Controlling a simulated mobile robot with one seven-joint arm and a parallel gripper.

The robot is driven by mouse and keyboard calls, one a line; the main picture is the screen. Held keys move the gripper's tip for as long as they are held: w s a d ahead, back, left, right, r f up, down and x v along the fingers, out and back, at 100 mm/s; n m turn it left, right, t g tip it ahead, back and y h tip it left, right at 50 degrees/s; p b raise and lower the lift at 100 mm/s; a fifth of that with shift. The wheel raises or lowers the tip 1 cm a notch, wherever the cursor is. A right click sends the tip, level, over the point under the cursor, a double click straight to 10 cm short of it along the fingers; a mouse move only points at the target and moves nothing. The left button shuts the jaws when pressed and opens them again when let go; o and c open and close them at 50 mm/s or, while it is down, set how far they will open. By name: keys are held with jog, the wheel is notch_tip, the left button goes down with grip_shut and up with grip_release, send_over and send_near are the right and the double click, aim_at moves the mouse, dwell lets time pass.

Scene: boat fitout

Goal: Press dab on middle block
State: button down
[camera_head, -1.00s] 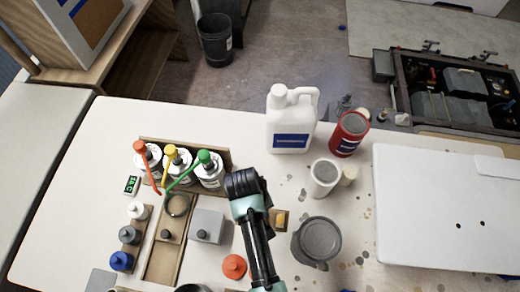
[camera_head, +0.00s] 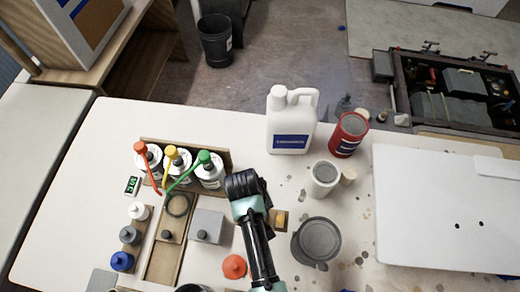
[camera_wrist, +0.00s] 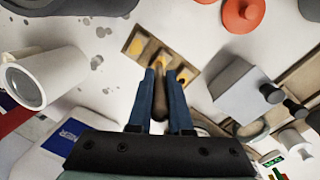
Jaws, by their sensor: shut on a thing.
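My gripper (camera_wrist: 160,88) is shut on a brown stick-like tool (camera_wrist: 159,100), held between two blue fingers in the wrist view. The tool's far tip lies over or near the middle of a brown strip (camera_wrist: 130,41) with three yellow patches. The middle block (camera_wrist: 160,58) is just beyond the tip; I cannot tell whether they touch. One outer patch (camera_wrist: 138,45) and the other (camera_wrist: 183,75) flank it. In the head view, my arm hides most of the strip; one yellow patch (camera_head: 280,220) shows to its right. The gripper's fingers are hidden there.
An orange-red knobbed item (camera_head: 234,266) and a grey box (camera_head: 206,226) stand left of my arm. A dark round pot (camera_head: 318,240), a white cup (camera_head: 322,178), a white jug (camera_head: 291,120) and a red can (camera_head: 348,135) stand right and behind. Pump bottles (camera_head: 210,170) stand behind left.

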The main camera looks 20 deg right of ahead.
jog(key=shift+f, duration=0.1)
dwell(0.3)
notch_tip(320, 180, up, 7)
jog(key=p, duration=0.7)
jog(key=shift+p, duration=0.4)
jog(key=shift+w, duration=0.1)
